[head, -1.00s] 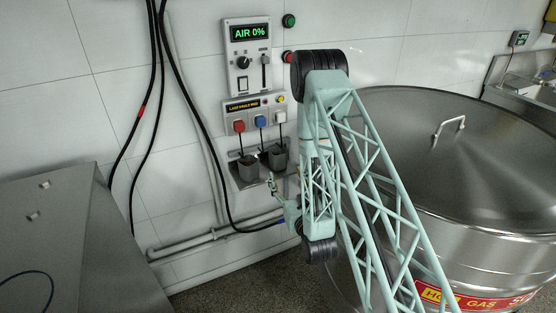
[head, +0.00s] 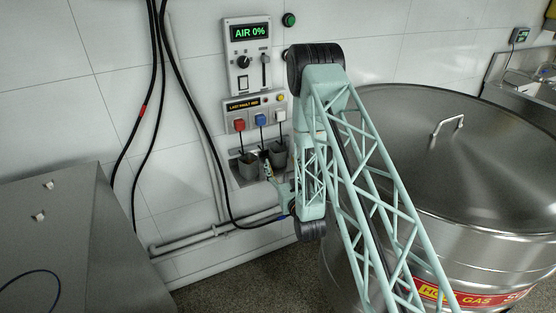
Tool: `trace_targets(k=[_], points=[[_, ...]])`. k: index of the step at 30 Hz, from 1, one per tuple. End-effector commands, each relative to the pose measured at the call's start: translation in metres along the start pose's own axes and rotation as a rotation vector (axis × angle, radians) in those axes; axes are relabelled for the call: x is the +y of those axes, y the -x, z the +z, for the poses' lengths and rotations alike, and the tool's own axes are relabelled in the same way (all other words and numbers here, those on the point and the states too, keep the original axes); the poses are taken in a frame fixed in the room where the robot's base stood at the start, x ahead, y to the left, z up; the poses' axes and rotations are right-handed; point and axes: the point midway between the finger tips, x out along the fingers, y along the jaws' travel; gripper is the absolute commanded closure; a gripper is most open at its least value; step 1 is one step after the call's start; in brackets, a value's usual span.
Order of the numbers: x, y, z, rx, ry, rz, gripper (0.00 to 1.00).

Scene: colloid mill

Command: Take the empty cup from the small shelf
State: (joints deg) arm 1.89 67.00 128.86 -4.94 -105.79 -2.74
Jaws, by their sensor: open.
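Two dark grey cups stand on the small wall shelf (head: 240,183), below a panel with red, blue and white plugs. The left cup (head: 247,166) shows almost whole. The right cup (head: 279,157) stands a little higher in the picture. I cannot see into either cup well enough to tell which is empty. My gripper (head: 267,168) is small in the head view, open, in front of the shelf and between the two cups in the picture. It holds nothing that I can see. Whether it touches a cup cannot be told.
The control panel (head: 248,55) reads "AIR 0%" above the plug panel (head: 252,103). Black hoses (head: 187,90) hang down the wall left of the shelf. A large steel vessel (head: 490,180) fills the right. A steel cabinet (head: 60,240) stands at left. A pipe (head: 200,238) runs low.

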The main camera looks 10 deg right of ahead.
Motion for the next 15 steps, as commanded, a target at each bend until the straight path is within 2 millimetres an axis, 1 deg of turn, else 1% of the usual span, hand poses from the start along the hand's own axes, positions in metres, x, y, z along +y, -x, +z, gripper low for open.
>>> trace_targets(k=[3,15], points=[[0.0000,-0.0035,-0.0002,0.000,0.000,0.000,0.44],[0.0001,-0.0056,-0.0004,0.001,0.000,0.000,0.44]])
